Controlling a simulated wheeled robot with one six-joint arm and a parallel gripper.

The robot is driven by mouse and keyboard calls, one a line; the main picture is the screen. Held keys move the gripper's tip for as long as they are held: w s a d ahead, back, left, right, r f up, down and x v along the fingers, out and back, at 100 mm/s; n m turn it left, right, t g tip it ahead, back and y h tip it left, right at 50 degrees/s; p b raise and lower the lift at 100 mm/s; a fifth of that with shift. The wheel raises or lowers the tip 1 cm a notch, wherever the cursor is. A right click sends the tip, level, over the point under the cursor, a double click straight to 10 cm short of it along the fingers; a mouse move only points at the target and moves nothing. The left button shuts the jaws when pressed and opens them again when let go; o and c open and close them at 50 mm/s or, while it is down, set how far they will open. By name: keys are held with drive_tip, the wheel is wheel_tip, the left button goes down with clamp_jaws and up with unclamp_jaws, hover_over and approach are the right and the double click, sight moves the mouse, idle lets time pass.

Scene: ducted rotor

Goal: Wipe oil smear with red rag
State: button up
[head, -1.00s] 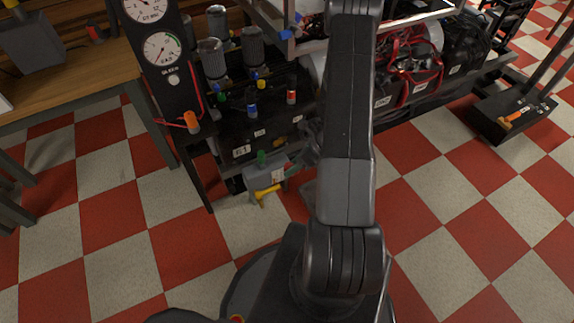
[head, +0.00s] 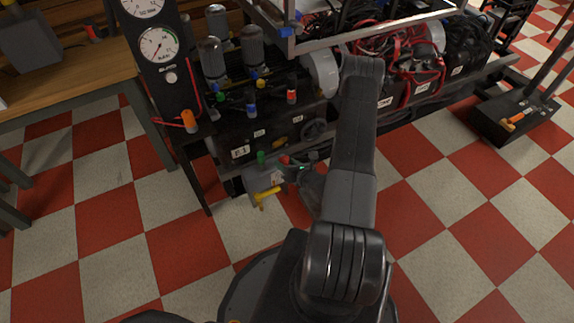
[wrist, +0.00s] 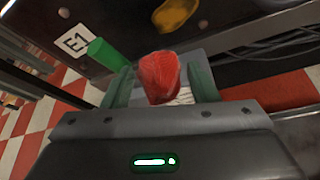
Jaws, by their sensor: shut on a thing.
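My gripper (wrist: 160,82) is shut on the red rag (wrist: 160,72), a bunched red lump between the two grey-green fingers in the wrist view. In the head view, my gripper (head: 292,168) is low in front of the dark rack, close to the grey box with green and yellow handles. A little red shows at its tip there. The surface just beyond the rag is partly hidden by the rag and fingers.
The grey box (head: 258,181) stands beside the rack (head: 262,135) labelled E1. A gauge panel (head: 170,85) and a wooden bench (head: 75,80) are at left. A metal-edged frame (head: 340,38) overhangs the rack.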

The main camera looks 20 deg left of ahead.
sight(273, 146)
drive_tip(key=shift+w+a, duration=0.95)
drive_tip(key=shift+a, duration=0.2)
drive_tip(key=shift+w+a, duration=0.9)
drive_tip(key=shift+a, duration=0.2)
drive_tip(key=shift+w+a+b, duration=0.4)
drive_tip(key=shift+w+a, duration=0.3)
drive_tip(key=shift+a, duration=0.05)
drive_tip(key=shift+w+d, duration=0.1)
